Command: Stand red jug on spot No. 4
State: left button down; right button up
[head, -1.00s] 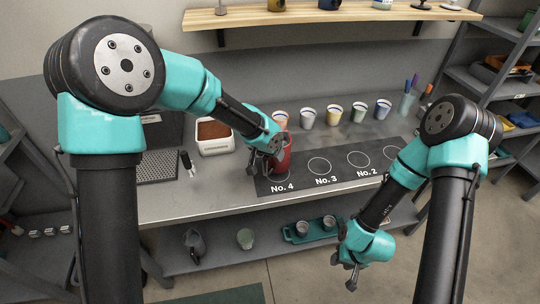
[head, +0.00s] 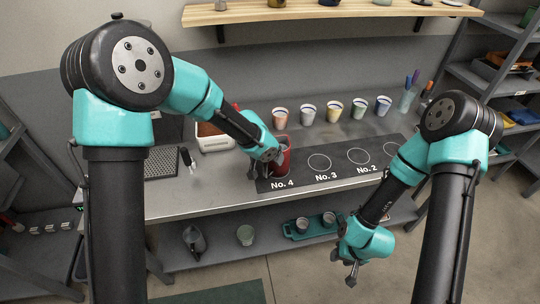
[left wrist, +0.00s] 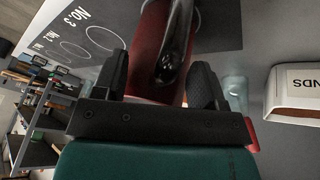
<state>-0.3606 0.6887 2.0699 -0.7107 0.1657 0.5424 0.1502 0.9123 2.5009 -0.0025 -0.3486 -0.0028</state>
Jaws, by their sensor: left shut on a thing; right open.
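The red jug (head: 285,153) is at the No. 4 end of the dark mat (head: 330,178), above the No. 4 label (head: 283,184). It looks upright, and it covers most of the No. 4 circle. My left gripper (head: 258,171) is at its left side. In the left wrist view my left gripper (left wrist: 160,85) is shut on the black handle of the red jug (left wrist: 150,50). Whether the jug's base touches the mat is hard to tell. My right gripper (head: 351,270) is open and empty, low in front of the bench.
Several cups (head: 333,110) stand in a row behind the mat. A white container (head: 213,143) is left of the jug, partly behind my left arm. The No. 3 circle (head: 319,162) and No. 2 circle (head: 358,156) are empty. A pen holder (head: 406,100) stands at the back right.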

pick_arm(q)
jog(key=shift+f, duration=0.1)
jog(key=shift+c, duration=0.8)
grip_release()
jog(key=v, duration=1.2)
